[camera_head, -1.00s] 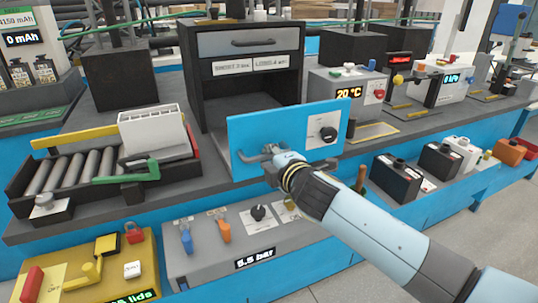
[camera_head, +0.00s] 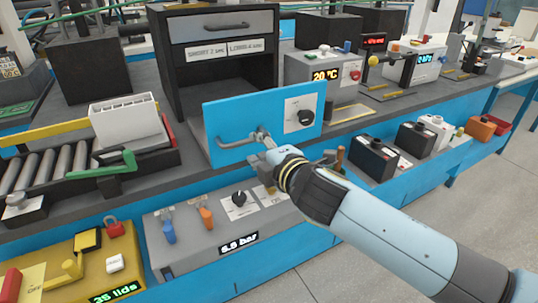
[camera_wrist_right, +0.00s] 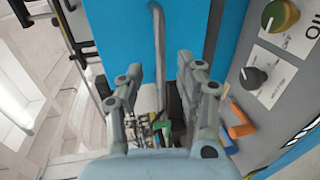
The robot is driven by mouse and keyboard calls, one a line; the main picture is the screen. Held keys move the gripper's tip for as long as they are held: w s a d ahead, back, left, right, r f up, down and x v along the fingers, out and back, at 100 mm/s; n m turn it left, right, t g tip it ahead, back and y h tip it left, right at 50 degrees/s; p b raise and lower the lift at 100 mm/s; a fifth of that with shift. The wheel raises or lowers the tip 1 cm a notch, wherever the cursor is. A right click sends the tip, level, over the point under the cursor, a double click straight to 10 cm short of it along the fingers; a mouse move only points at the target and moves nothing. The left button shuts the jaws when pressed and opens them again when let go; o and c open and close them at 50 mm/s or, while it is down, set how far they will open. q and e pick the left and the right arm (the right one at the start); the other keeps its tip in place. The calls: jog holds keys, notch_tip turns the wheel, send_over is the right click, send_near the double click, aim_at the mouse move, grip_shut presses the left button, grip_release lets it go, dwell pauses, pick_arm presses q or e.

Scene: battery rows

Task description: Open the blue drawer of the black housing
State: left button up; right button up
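The black housing (camera_head: 162,60) stands at the upper middle of the head view. Its blue drawer (camera_head: 235,112) stands out in front of the housing, with the drawer's inside mostly hidden behind its front. A grey bar handle (camera_head: 234,143) and a dark knob on a pale plate are on the front. My right gripper (camera_head: 263,136) is at the right end of the handle. In the right wrist view, its two fingers (camera_wrist_right: 162,78) are apart, with the handle (camera_wrist_right: 159,45) between and ahead of them, apart from both. My left gripper is not in view.
A grey panel with levers (camera_head: 200,240) lies below the drawer. A roller conveyor (camera_head: 50,170) with a white box (camera_head: 125,122) is on the left. Black battery-like boxes (camera_head: 373,158) line the bench edge at right. Open floor (camera_head: 470,210) is at lower right.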

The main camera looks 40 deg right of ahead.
jog(key=shift+v, duration=2.8)
